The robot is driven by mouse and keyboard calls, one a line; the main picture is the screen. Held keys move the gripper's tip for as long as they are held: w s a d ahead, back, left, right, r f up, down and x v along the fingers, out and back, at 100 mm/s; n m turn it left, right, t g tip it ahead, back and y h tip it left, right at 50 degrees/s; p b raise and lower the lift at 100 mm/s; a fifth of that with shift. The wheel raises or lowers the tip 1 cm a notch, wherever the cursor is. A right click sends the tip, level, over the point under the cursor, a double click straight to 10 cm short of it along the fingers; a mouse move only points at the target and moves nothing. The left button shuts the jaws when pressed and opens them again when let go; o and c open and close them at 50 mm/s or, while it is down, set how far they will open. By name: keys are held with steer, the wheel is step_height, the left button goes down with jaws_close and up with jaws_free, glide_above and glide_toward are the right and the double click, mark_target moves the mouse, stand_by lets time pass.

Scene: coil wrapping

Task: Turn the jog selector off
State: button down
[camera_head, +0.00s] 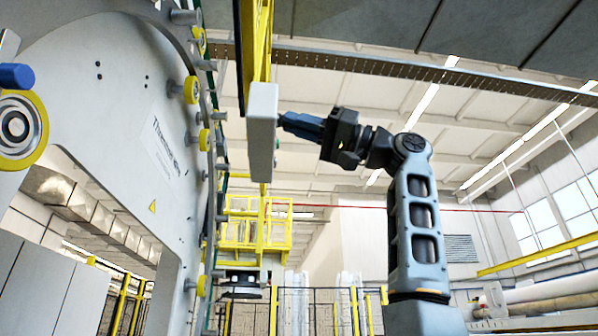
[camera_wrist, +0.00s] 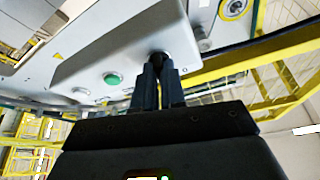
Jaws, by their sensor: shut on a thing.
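The grey control box (camera_head: 262,128) hangs on the yellow post in the head view. In the wrist view the same box (camera_wrist: 105,45) fills the upper middle and carries the jog selector (camera_wrist: 159,57), a dark knob at its right end. My gripper (camera_head: 283,120) reaches the box's right side from the right. In the wrist view my gripper (camera_wrist: 158,72) is shut on the jog selector, with its fingertips around the knob. The fingers hide most of the knob, so I cannot read its position.
A green button (camera_wrist: 112,78) sits on the box face left of the fingers. The large grey wrapping machine (camera_head: 120,110) with yellow rollers stands left of the box. A yellow railed platform (camera_head: 255,225) is below and behind. The air right of my arm is open.

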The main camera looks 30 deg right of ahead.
steer(key=shift+w+n+g+y, duration=0.1)
steer(key=shift+n+g+y, duration=0.4)
steer(key=shift+n, duration=0.7)
steer(key=shift+w+n+g+y, duration=0.1)
steer(key=shift+n+g+y, duration=0.2)
steer(key=shift+n+g, duration=0.65)
steer(key=shift+n, duration=0.65)
steer(key=c, duration=1.2)
jaws_free()
steer(key=shift+d, duration=0.1)
steer(key=b+v, duration=0.2)
steer(key=v, duration=0.5)
steer(key=shift+d+f, duration=0.2)
steer(key=shift+d, duration=0.05)
steer(key=shift+s, duration=0.15)
steer(key=shift+f, duration=0.1)
